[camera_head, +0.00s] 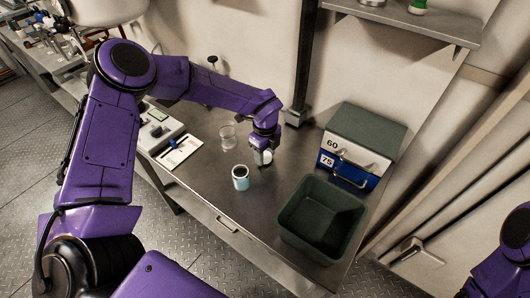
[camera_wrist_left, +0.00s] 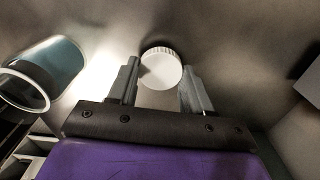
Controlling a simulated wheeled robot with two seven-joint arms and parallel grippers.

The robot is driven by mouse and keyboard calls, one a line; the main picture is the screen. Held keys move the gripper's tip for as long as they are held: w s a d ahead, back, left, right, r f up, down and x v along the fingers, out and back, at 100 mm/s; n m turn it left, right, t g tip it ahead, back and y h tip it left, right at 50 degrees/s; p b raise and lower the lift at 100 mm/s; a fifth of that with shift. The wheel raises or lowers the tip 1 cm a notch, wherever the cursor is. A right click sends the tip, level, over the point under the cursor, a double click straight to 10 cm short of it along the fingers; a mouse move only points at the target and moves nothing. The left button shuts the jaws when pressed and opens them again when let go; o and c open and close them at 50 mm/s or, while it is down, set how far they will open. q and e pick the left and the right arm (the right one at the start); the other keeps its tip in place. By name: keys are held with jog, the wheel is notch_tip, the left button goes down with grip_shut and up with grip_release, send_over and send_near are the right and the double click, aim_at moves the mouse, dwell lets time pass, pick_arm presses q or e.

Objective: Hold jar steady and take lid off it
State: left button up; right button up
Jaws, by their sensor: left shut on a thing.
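A light blue jar (camera_head: 240,178) stands upright on the metal table, its top open and dark inside. It also shows at the left of the left wrist view (camera_wrist_left: 58,68), with its pale rim toward the camera. My left gripper (camera_head: 263,156) is to the right of the jar and apart from it. It is shut on a round white lid (camera_wrist_left: 161,69) with a ribbed edge, held between the two fingertips. The lid also shows in the head view (camera_head: 266,158); I cannot tell its height above the table. My right gripper is out of view.
A dark green open bin (camera_head: 348,212) stands right of the jar. Behind it is a case numbered 60 and 75 (camera_head: 364,140). A clear glass (camera_head: 228,134) stands behind the jar. A white board with a blue tool (camera_head: 180,150) lies left. The table front is clear.

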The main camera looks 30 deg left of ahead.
pick_arm(q)
jog(key=shift+f, duration=0.45)
